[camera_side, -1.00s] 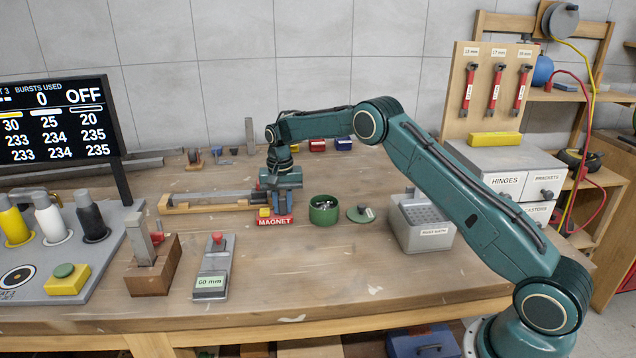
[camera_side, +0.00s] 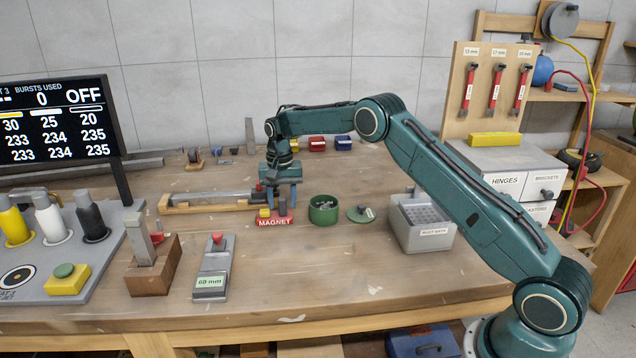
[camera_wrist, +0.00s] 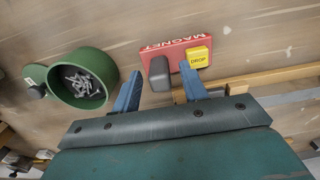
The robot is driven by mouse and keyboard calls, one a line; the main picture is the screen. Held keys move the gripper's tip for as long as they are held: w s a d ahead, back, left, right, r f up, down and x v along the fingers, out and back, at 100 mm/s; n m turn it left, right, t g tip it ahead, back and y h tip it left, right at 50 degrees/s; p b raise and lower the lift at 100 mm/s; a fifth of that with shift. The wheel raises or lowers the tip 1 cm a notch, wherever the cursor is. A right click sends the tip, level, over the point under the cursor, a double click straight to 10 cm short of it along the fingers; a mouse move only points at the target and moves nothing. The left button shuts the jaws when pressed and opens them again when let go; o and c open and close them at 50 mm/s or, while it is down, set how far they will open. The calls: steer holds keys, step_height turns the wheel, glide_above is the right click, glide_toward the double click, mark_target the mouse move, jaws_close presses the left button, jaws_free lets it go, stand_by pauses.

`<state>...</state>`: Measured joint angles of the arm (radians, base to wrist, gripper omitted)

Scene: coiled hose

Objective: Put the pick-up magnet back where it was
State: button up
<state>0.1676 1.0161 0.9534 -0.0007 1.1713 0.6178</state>
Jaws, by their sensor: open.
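The pick-up magnet (camera_wrist: 159,73) appears as a dark grey block with a rounded top, standing at the red base plate marked MAGNET (camera_wrist: 176,52). A yellow block marked DROP (camera_wrist: 198,57) sits on the plate beside it. In the side view the red MAGNET plate (camera_side: 274,223) is on the bench, with the yellow block (camera_side: 265,212) at its left. My gripper (camera_side: 282,205) is open just above the plate. In the wrist view its blue fingers (camera_wrist: 160,68) are on either side of the grey block, with gaps visible. The block's lower part is hidden.
A green tin of small metal parts (camera_side: 323,211) stands close at the right, its lid (camera_side: 361,213) beside it. A wooden fixture with a metal bar (camera_side: 210,202) lies behind left. A grey rust-bath box (camera_side: 422,225) is further right.

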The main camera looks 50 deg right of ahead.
step_height(320, 180, up, 10)
steer(key=shift+r, duration=0.25)
stand_by(0.7)
steer(key=s+a+r+n+t, duration=0.15)
steer(key=s+a+r, duration=0.25)
steer(key=s+r, duration=0.55)
steer(key=s+a+r+n+t, duration=0.1)
steer(key=s+a+r+n, duration=0.2)
steer(key=s+r, duration=0.6)
steer(key=s+a+f+n+t, duration=0.1)
steer(key=s+f, duration=0.3)
steer(key=s, duration=0.8)
steer(key=s+a+f+n+t, duration=0.2)
steer(key=s+f+n, duration=0.1)
steer(key=s, duration=1)
steer(key=shift+s+a+f, duration=0.2)
steer(key=shift+a+f, duration=0.05)
steer(key=shift+f, duration=0.2)
